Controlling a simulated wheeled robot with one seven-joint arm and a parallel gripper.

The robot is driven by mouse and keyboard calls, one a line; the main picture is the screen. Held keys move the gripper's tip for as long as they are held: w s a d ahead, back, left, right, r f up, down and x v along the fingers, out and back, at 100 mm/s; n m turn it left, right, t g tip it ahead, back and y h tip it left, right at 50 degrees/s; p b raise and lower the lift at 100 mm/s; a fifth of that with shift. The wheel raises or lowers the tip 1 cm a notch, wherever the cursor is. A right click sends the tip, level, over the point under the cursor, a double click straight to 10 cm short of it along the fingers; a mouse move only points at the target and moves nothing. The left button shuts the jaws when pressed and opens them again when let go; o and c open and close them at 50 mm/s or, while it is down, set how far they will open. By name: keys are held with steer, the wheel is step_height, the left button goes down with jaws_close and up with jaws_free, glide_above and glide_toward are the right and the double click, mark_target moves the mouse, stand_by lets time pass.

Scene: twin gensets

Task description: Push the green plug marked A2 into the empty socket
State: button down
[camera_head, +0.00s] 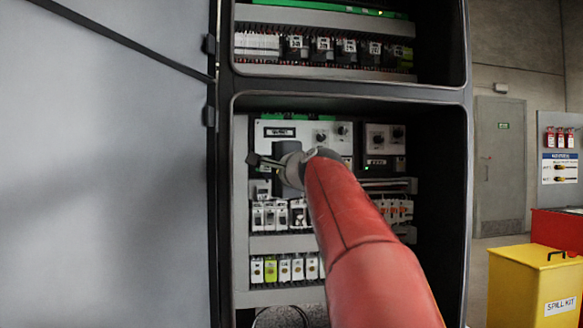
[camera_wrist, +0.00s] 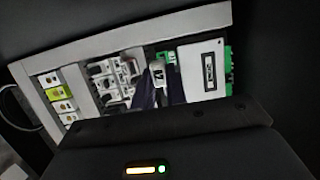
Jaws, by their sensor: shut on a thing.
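My gripper (camera_wrist: 159,84) shows in the wrist view with its two dark fingers shut on a small piece with a pale, dark-marked face (camera_wrist: 158,69). I take it for the plug; green shows just beyond it, and the mark is too small to read. In the head view my gripper (camera_head: 254,160) is in front of the panel in the lower cabinet bay, and my red arm covers much of that panel. The plug cannot be made out there. Green connector parts (camera_wrist: 228,58) line the right edge of a white module (camera_wrist: 203,70) in the wrist view. I cannot tell which opening is the empty socket.
The lower bay has a row of breakers (camera_head: 270,214) and terminals below, one yellow-green (camera_head: 270,270). The cabinet frame (camera_head: 225,200) closes in the left side, beside a large grey door (camera_head: 100,160). A yellow spill kit bin (camera_head: 535,285) stands at the right.

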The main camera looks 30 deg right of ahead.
steer(key=shift+w, duration=0.15)
steer(key=shift+w+d, duration=0.3)
steer(key=shift+w, duration=0.7)
steer(key=shift+w+d, duration=0.35)
steer(key=shift+w, duration=0.6)
steer(key=shift+w+d, duration=0.3)
steer(key=shift+w, duration=0.7)
steer(key=shift+w, duration=0.25)
steer(key=shift+w+d, duration=0.2)
steer(key=shift+w, duration=0.4)
steer(key=shift+w+d, duration=0.2)
steer(key=shift+w, duration=0.4)
stand_by(0.4)
steer(key=c, duration=1.3)
jaws_free()
steer(key=shift+c, duration=0.2)
